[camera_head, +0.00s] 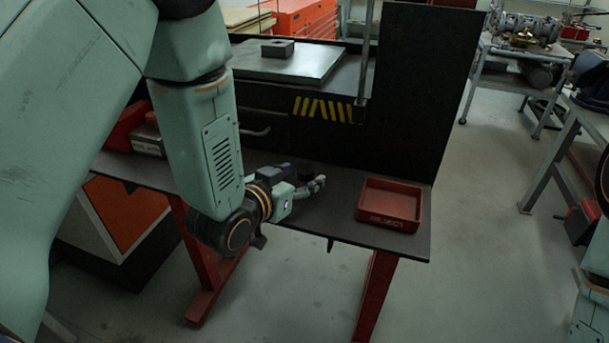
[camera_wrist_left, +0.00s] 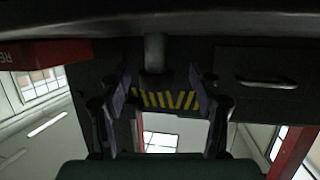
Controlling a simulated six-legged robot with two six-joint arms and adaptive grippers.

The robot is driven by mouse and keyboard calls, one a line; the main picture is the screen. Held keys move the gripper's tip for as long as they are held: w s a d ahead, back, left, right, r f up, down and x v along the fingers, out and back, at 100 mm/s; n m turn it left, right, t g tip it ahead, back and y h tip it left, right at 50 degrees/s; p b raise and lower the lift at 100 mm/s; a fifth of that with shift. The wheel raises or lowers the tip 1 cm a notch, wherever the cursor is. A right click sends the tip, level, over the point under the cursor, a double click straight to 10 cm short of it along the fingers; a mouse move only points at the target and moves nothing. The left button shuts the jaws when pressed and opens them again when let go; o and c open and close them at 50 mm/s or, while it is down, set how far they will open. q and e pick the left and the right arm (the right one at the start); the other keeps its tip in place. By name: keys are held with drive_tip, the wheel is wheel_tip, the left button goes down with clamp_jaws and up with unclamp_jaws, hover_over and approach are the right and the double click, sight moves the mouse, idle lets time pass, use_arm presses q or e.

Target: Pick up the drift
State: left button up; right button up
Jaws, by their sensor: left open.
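My left gripper (camera_head: 303,177) reaches in low over the black bench, its fingers spread apart. In the left wrist view, which is upside down, the two fingers (camera_wrist_left: 160,100) stand wide with a gap between them. A grey cylinder with a darker, wider end, likely the drift (camera_wrist_left: 153,55), shows between and beyond the fingers, its narrow part meeting the dark bench. It does not look gripped. In the head view a small dark round shape, perhaps the drift (camera_head: 306,171), is partly hidden by the fingers. My right gripper is not in view.
A red tray (camera_head: 390,206) marked REJECT sits on the bench (camera_head: 345,225) right of the gripper. A black panel (camera_head: 425,90) rises behind it. A grey plate (camera_head: 290,62) with a dark block (camera_head: 278,47) lies above yellow stripes (camera_head: 322,108). Bench around the gripper is mostly clear.

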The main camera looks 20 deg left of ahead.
use_arm(q)
drive_tip(key=shift+w+d+f, duration=0.2)
drive_tip(key=shift+w+d, duration=0.5)
drive_tip(key=shift+w, duration=0.25)
drive_tip(key=shift+a, duration=0.45)
drive_tip(key=shift+c, duration=0.4)
drive_tip(key=shift+w+d, duration=0.1)
drive_tip(key=shift+d, duration=0.25)
drive_tip(key=c, duration=0.5)
drive_tip(key=shift+a, duration=0.3)
drive_tip(key=c, duration=0.6)
drive_tip(key=shift+d, duration=0.25)
clamp_jaws()
